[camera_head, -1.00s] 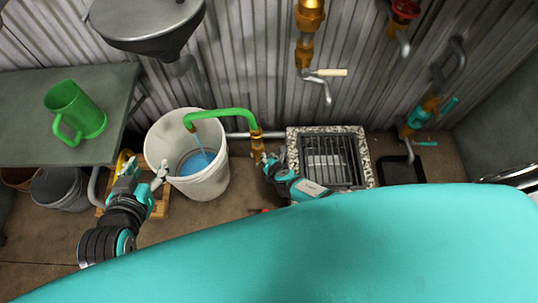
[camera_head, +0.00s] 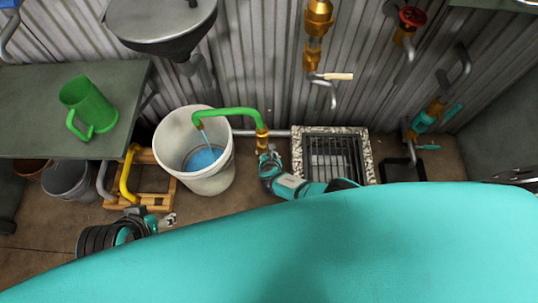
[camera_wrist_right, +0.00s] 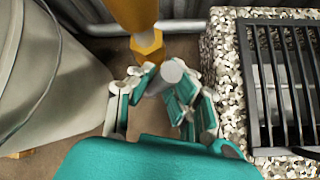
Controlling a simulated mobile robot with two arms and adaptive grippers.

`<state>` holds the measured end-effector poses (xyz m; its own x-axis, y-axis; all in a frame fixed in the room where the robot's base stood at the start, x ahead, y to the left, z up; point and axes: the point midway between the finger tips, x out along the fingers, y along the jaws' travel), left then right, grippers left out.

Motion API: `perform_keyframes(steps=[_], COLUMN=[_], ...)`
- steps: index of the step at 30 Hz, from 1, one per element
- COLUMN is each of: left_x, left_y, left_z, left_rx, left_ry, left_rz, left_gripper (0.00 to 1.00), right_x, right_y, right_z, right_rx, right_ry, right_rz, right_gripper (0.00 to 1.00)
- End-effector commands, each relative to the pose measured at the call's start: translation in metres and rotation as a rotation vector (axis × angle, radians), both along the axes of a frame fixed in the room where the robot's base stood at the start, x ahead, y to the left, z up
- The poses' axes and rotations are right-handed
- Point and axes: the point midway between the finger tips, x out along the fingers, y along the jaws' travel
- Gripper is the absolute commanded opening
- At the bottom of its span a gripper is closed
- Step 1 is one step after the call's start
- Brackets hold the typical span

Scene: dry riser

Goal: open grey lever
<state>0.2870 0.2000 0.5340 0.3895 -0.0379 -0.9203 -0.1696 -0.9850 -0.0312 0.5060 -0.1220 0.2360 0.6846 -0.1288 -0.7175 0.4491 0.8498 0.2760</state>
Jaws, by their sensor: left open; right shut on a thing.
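A grey lever (camera_wrist_right: 172,72) sits below the brass fitting (camera_wrist_right: 143,40) in the right wrist view. My right gripper (camera_wrist_right: 160,95) is shut on this lever, with fingers on both sides of it. In the head view my right gripper (camera_head: 268,157) is at the foot of the brass valve (camera_head: 262,142), where the lever is mostly hidden. A green spout (camera_head: 230,112) runs from the valve to the white bucket (camera_head: 222,178), and blue water streams into the bucket. My left gripper (camera_head: 168,219) is open and empty, below the bucket in the picture.
A stone-edged drain grate (camera_head: 370,150) lies right of the valve. A wooden frame with a yellow handle (camera_head: 128,175) stands left of the bucket. A table (camera_head: 30,115) holds a green jug (camera_head: 88,103). A grey basin (camera_head: 160,20) hangs above.

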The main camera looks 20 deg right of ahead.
Motion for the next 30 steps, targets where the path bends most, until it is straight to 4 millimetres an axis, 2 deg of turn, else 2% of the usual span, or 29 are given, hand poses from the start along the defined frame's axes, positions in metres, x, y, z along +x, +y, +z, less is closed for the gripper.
perform_keyframes(steps=[1,9,10,15,30], left_x=[0.000,0.000,0.000,0.000,0.000], left_y=[0.000,0.000,0.000,0.000,0.000], left_z=[0.000,0.000,0.000,0.000,0.000], left_rx=[0.000,0.001,0.001,0.001,0.000], left_ry=[0.001,0.001,0.001,0.000,0.000], left_rz=[0.000,0.000,0.000,0.000,-0.001], left_gripper=[0.51,0.51,0.51,0.51,0.51], right_x=[0.005,0.005,0.005,0.004,-0.007], right_y=[0.010,0.010,0.010,0.007,0.008], right_z=[0.005,0.005,0.005,0.003,0.005], right_rx=[0.017,0.017,0.017,0.012,0.013], right_ry=[-0.011,-0.010,-0.010,-0.006,-0.001], right_rz=[0.009,0.010,0.010,0.007,0.003], right_gripper=[0.00,0.00,0.17,0.39,0.39])
